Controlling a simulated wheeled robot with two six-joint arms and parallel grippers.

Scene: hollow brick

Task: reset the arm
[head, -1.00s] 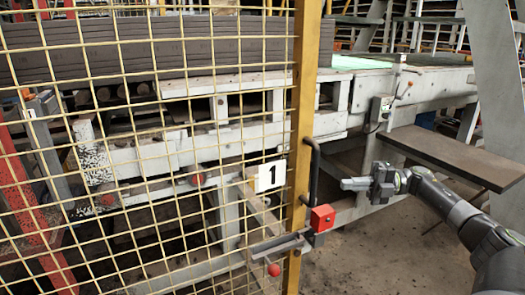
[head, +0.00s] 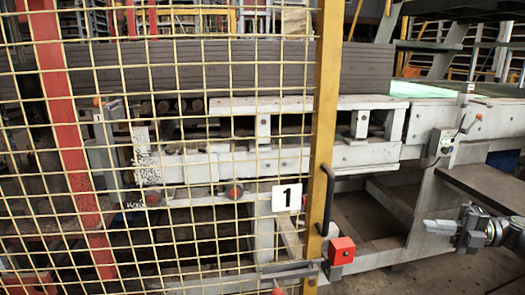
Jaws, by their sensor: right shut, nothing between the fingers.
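My right gripper (head: 440,226) is at the right of the head view, its pale fingers together and pointing left. It is empty. It hangs in front of the machine's white frame, just below the dark shelf (head: 487,184), and right of the door handle and the red box (head: 341,250). Most of my right arm is cut off by the right edge of the picture. My left gripper is not in view.
A yellow mesh gate (head: 180,130) with a yellow post (head: 324,130) fills the left and middle. It carries a black handle (head: 327,197) and a sign reading 1 (head: 286,197). Behind it stands a white machine with dark stacked slabs (head: 240,66). Concrete floor shows at lower right.

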